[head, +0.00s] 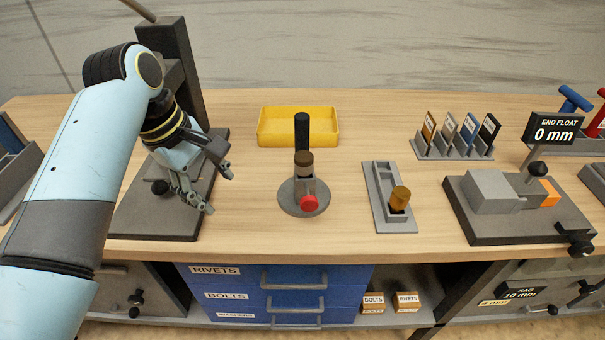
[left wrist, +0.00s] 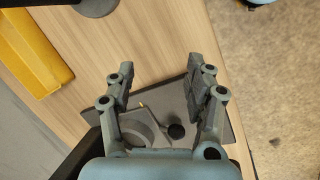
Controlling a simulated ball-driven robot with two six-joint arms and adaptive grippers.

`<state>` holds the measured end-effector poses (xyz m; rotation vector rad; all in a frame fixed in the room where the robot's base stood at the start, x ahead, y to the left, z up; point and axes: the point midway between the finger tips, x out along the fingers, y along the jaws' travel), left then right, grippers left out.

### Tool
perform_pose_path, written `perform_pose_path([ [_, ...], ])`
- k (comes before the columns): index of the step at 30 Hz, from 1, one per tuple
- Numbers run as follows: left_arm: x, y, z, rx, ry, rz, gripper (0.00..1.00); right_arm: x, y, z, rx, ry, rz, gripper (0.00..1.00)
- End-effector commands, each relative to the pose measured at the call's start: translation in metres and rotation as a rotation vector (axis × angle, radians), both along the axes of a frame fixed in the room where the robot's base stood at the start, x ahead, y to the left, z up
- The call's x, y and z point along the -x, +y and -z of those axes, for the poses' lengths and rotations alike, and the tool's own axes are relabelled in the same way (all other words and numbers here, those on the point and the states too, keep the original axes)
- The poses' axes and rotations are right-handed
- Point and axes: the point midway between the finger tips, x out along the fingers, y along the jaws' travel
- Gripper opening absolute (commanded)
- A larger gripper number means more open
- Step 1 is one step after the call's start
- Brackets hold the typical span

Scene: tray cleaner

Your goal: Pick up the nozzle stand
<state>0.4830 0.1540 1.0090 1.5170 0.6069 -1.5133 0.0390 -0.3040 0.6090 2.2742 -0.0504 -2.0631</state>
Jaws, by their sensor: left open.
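No label marks the nozzle stand. An upright device with a round grey base (head: 303,197), a black top and a red knob stands mid-table; I cannot tell for sure that it is the stand. A grey rectangular holder (head: 381,212) with a brown-gold piece (head: 400,198) lies to its right. My left gripper (head: 218,190) is open and empty, left of the round-based device and above the dark base plate (head: 125,222). In the left wrist view the open fingers (left wrist: 160,75) are over this plate (left wrist: 232,125), with a black knob (left wrist: 176,131) between them. My right gripper is not in view.
A yellow tray (head: 298,140) sits at the back. A tall dark column (head: 186,65) rises from the base plate. A card rack (head: 453,150) and an end-float fixture (head: 490,225) are at the right. Bare wood lies between the base plate and the round-based device.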

Motion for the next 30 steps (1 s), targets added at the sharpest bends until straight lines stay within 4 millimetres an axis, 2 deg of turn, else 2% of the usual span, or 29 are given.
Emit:
perform_pose_path([
  [1, -0.019, -0.014, -0.017, 0.033, 0.020, -0.048, 0.53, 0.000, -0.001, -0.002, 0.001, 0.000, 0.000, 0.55],
  [5, -0.059, -0.053, -0.066, 0.113, 0.117, -0.201, 0.53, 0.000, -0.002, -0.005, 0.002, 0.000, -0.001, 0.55],
  [6, -0.070, -0.066, -0.084, 0.134, 0.152, -0.250, 0.53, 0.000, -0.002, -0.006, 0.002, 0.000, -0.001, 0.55],
  [9, -0.089, -0.093, -0.123, 0.164, 0.231, -0.350, 0.53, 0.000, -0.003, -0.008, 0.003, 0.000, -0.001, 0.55],
  [13, -0.098, -0.112, -0.153, 0.175, 0.293, -0.426, 0.53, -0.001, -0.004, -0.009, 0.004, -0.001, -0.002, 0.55],
  [16, -0.100, -0.118, -0.154, 0.175, 0.311, -0.448, 0.53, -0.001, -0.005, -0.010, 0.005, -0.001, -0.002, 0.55],
  [24, -0.099, -0.135, -0.116, 0.176, 0.312, -0.451, 0.53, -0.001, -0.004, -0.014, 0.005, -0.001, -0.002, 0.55],
  [30, -0.100, -0.139, -0.100, 0.174, 0.312, -0.450, 0.53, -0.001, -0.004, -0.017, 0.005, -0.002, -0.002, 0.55],
])
